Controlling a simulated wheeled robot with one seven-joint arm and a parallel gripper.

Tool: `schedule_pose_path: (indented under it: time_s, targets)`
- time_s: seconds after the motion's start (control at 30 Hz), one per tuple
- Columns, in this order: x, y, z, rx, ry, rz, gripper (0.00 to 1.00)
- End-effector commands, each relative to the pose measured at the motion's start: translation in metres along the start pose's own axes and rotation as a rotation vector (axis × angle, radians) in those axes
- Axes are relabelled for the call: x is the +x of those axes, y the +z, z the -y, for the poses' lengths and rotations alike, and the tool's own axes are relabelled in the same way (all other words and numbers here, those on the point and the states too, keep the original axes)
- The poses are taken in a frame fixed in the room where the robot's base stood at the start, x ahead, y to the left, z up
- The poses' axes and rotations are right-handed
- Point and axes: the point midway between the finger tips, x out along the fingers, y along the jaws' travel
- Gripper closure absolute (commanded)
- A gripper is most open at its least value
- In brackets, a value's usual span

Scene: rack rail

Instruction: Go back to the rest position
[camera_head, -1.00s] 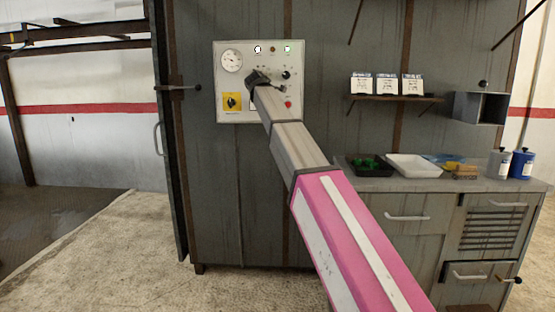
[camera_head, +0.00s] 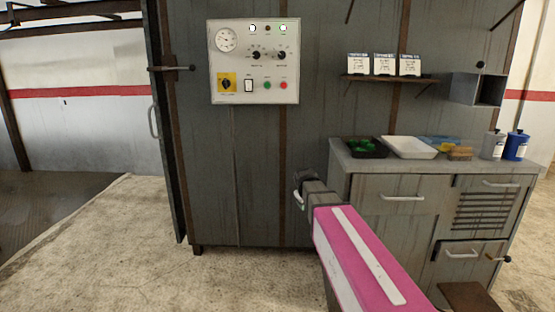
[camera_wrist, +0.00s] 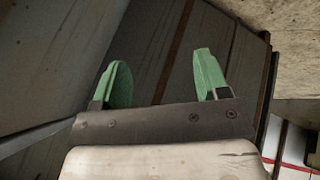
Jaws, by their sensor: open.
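My gripper (camera_wrist: 158,80) is open in the wrist view, with its two green fingers apart and nothing between them. In the head view my gripper (camera_head: 299,192) hangs low in front of the grey cabinet (camera_head: 225,165), left of the counter and well below the control panel. The control panel (camera_head: 240,80) is fully in view on the cabinet, with a gauge, knobs, a yellow switch plate and buttons. My gripper is clear of the panel.
The counter (camera_head: 350,161) on the right carries a black tray (camera_head: 380,152) with green items, a white tray (camera_head: 409,148), and two canisters, one white (camera_head: 493,146) and one blue (camera_head: 516,146). A shelf (camera_head: 395,79) holds three white boxes. The floor (camera_head: 130,235) at left is free.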

Motion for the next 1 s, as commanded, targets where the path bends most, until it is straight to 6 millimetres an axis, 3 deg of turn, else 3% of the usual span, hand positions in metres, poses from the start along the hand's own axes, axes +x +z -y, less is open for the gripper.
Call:
schedule_pose_path:
  time_s: [0.03, 0.3, 0.5, 0.7, 1.0]
  targets:
    - [0.007, 0.034, 0.01, 0.043, -0.03, 0.042, 0.32]
    - [0.033, 0.171, 0.062, 0.293, -0.186, 0.263, 0.32]
    - [0.033, 0.245, 0.096, 0.444, -0.268, 0.404, 0.32]
    - [0.031, 0.274, 0.11, 0.51, -0.301, 0.468, 0.32]
    - [0.032, 0.275, 0.111, 0.516, -0.304, 0.473, 0.32]
